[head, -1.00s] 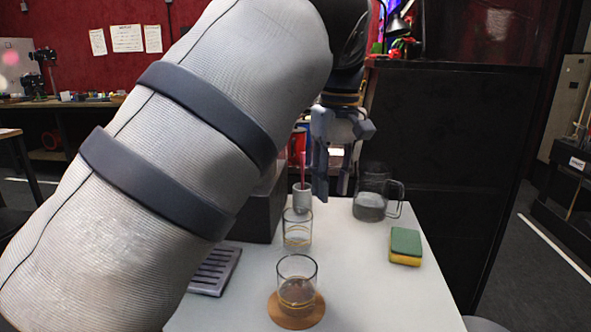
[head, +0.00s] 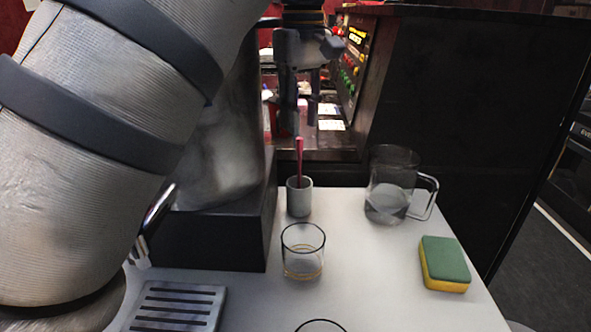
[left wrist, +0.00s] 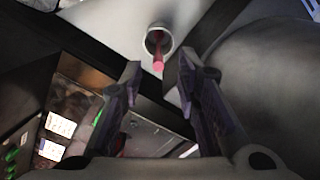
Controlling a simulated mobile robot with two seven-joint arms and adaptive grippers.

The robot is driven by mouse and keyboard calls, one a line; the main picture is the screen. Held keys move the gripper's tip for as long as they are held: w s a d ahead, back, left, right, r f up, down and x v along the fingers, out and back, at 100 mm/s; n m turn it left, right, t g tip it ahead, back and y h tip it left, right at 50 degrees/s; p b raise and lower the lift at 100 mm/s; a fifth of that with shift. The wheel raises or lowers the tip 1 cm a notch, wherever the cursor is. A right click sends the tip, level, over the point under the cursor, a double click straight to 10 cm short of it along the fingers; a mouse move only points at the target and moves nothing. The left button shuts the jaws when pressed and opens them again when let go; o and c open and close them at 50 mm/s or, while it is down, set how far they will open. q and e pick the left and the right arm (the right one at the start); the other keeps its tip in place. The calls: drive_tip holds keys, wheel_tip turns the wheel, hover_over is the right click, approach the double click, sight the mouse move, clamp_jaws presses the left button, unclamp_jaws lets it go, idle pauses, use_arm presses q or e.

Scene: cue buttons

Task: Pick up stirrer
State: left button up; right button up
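The stirrer (head: 300,158) is a thin red-pink stick standing in a small grey cup (head: 299,198) on the white table. In the left wrist view the stirrer (left wrist: 158,58) pokes out of the cup (left wrist: 150,38) toward the camera, near the top middle, beyond the fingertips. My left gripper (head: 301,128) hangs pointing down in the head view, just above the stirrer's top. In the left wrist view its two fingers (left wrist: 158,80) are apart with nothing between them. My right gripper is not seen in either view.
A glass (head: 303,252) stands in front of the cup. A glass pitcher (head: 390,188) stands to the right, with a green and yellow sponge (head: 444,264) nearer. A dark box (head: 225,235) is left of the cup, with a slotted metal tray (head: 178,308) in front. Another glass rim (head: 320,326) shows at the bottom edge.

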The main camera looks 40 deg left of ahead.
sight(299, 152)
use_arm(q)
drive_tip(key=f, duration=1)
drive_tip(key=shift+w+a, duration=0.25)
drive_tip(key=shift+a, duration=0.15)
clamp_jaws()
